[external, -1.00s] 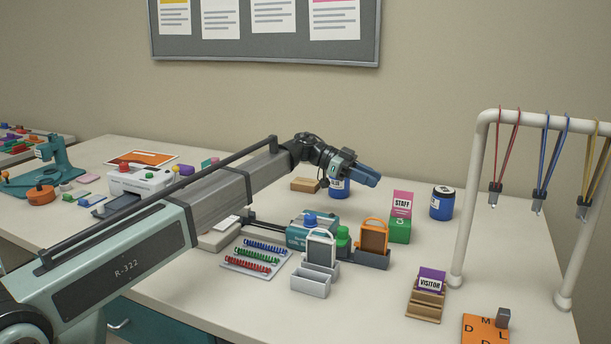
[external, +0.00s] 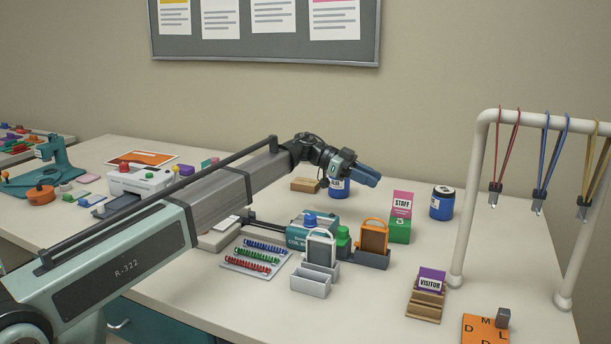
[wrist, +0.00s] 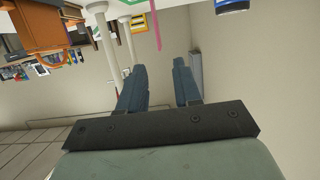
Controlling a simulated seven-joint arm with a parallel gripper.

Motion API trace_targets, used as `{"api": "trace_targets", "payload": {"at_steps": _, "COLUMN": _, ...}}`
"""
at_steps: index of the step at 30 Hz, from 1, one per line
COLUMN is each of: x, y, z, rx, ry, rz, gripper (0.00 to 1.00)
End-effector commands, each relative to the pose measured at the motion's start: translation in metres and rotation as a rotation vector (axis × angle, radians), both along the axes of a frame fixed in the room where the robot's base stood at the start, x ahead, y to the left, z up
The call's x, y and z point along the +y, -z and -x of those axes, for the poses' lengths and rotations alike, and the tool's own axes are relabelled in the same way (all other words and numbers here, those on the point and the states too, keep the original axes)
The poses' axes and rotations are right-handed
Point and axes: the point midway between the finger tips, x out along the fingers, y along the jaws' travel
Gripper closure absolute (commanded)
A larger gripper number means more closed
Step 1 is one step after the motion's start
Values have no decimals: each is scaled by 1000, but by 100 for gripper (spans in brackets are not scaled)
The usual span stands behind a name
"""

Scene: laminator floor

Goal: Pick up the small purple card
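A purple card (external: 431,274) with a white VISITOR label stands tilted in a small wooden holder (external: 424,304) on the right part of the table. A smaller purple item (external: 186,170) lies beside the white laminator; I cannot tell whether it is a card. My gripper (external: 372,178) is up above the back middle of the table, left of and well away from the VISITOR card. In the wrist view, its two blue fingers (wrist: 158,73) stand apart with nothing between them. I cannot make out a purple card in the wrist view.
A pink STAFF card (external: 402,203) stands in a green box. A blue jar (external: 442,203) is right of it. A white rack (external: 470,210) with hanging lanyards stands at the right. An orange lettered board (external: 484,328) lies in front. Grey holders (external: 310,283) and coils fill the middle.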

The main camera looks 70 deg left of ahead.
Motion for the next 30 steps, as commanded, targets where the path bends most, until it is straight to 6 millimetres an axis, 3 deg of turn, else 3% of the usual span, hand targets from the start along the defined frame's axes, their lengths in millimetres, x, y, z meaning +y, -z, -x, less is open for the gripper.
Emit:
{"api": "trace_targets", "payload": {"at_steps": 11, "x": -1, "y": 0, "z": 0, "rx": 1, "ry": 1, "rz": 0, "gripper": 66}}
{"api": "trace_targets", "payload": {"at_steps": 14, "x": -12, "y": -1, "z": 0, "rx": 17, "ry": 10, "rz": -11, "gripper": 66}}
{"api": "trace_targets", "payload": {"at_steps": 17, "x": -39, "y": -3, "z": 1, "rx": 60, "ry": 32, "rz": -40, "gripper": 66}}
{"api": "trace_targets", "payload": {"at_steps": 23, "x": -123, "y": -7, "z": 11, "rx": 211, "ry": 82, "rz": -155, "gripper": 66}}
{"api": "trace_targets", "payload": {"at_steps": 30, "x": -215, "y": -14, "z": 37, "rx": 388, "ry": 84, "rz": -331, "gripper": 66}}
